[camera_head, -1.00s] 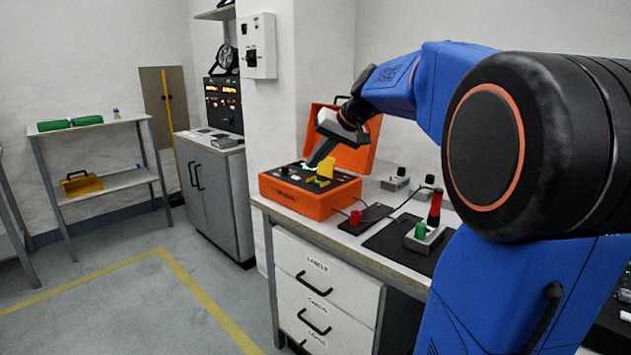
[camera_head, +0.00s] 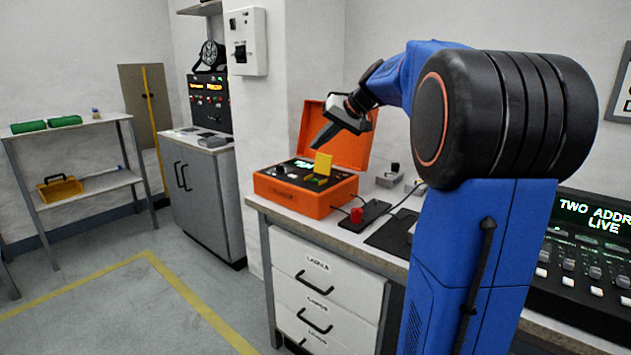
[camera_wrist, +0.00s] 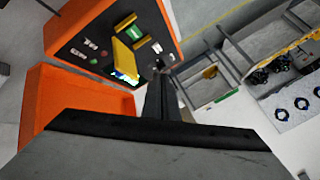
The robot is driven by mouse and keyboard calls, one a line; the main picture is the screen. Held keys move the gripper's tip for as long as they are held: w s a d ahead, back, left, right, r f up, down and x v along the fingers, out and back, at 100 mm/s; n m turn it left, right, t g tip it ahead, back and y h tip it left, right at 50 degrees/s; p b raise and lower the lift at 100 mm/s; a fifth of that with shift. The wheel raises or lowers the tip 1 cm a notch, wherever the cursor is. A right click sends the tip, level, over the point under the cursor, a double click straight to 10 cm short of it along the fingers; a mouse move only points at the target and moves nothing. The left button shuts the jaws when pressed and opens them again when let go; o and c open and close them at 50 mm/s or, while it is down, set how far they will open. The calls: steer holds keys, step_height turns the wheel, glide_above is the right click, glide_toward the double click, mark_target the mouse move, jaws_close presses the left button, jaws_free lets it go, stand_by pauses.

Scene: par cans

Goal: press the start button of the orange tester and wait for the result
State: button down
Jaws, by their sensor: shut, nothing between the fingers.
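The orange tester (camera_head: 300,203) stands on the workbench with its orange lid (camera_head: 348,137) open. Its dark panel carries a yellow upright flap (camera_head: 322,164), small buttons and a lit display (camera_head: 303,164). In the wrist view the panel shows a green piece (camera_wrist: 132,32), the yellow flap (camera_wrist: 127,57) and the bright display (camera_wrist: 124,76), partly hidden by the flap. I cannot read the display or tell which button is start. My gripper (camera_head: 317,143) is shut and empty, its tip above the panel and apart from it. It also shows in the wrist view (camera_wrist: 158,68).
A red button on a black plate (camera_head: 357,215) sits right of the tester, with a cable. A grey box (camera_head: 390,178) stands behind it. A lit console (camera_head: 590,255) is at the right. A grey cabinet (camera_head: 200,195) and a shelf (camera_head: 78,128) stand left, with clear floor before them.

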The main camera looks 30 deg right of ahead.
mark_target(319, 180)
steer(key=shift+f, duration=4.05)
steer(key=shift+f, duration=0.75)
steer(key=shift+r, duration=0.8)
steer(key=shift+r, duration=2.5)
